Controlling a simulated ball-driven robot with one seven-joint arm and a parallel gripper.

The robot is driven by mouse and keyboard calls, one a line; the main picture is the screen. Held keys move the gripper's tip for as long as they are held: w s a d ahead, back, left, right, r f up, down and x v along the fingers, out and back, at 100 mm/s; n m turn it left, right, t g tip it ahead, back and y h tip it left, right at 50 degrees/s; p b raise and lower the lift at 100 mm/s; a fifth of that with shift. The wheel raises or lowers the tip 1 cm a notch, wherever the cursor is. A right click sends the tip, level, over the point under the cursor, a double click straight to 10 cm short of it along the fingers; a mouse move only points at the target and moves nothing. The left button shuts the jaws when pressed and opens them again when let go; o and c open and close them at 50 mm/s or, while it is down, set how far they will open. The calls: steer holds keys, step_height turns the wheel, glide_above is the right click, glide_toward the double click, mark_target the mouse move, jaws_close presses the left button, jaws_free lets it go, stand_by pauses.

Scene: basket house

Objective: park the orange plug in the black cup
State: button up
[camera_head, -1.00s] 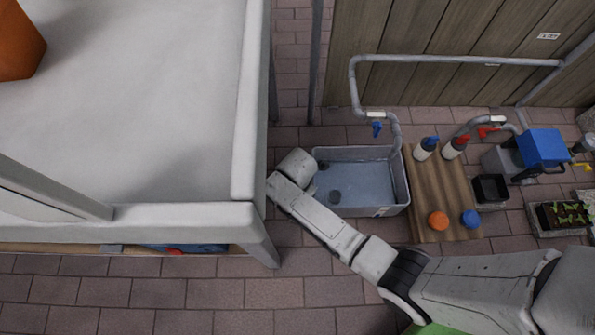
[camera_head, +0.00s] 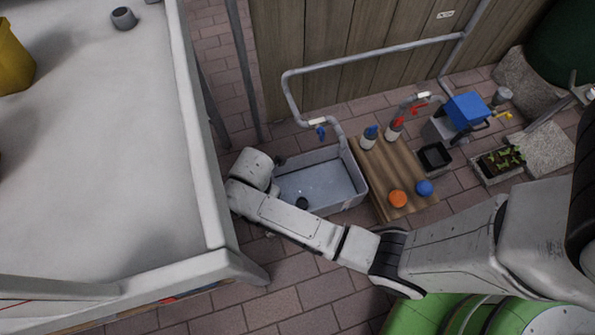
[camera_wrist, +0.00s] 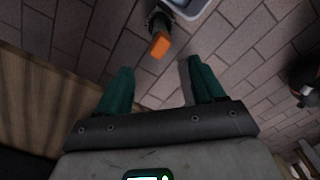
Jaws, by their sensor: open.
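In the wrist view an orange block-like piece (camera_wrist: 160,45), which looks like the orange plug, shows just beyond my fingertips. It overlaps the lower end of a dark, ridged round thing (camera_wrist: 157,20), likely the black cup, beside the sink corner (camera_wrist: 187,8). I cannot tell whether the orange piece sits in it or only in front of it. My gripper (camera_wrist: 159,64) is open, with two dark green fingers wide apart and nothing between them. In the head view my wrist hides the fingers and the orange piece, beside the sink's (camera_head: 322,187) left end.
A wooden board (camera_head: 377,170) right of the sink bears two bottles, an orange disc (camera_head: 398,199) and a blue disc (camera_head: 425,188). A black square tray (camera_head: 434,157) stands further right. A large white table (camera_head: 110,160) is close on the left. Pipes run along the wooden wall.

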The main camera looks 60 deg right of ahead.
steer(key=shift+s, duration=0.1)
steer(key=s+d+r+m, duration=0.4)
steer(key=s+r+m, duration=0.2)
steer(key=s+m, duration=0.2)
steer(key=s+d+r+m+t, duration=0.1)
steer(key=s+d+r+m, duration=0.2)
steer(key=s+r+m, duration=0.4)
steer(key=s+m, duration=0.1)
steer(key=m, duration=0.4)
steer(key=shift+s+d, duration=0.15)
steer(key=shift+d, duration=0.25)
steer(key=shift+r, duration=0.1)
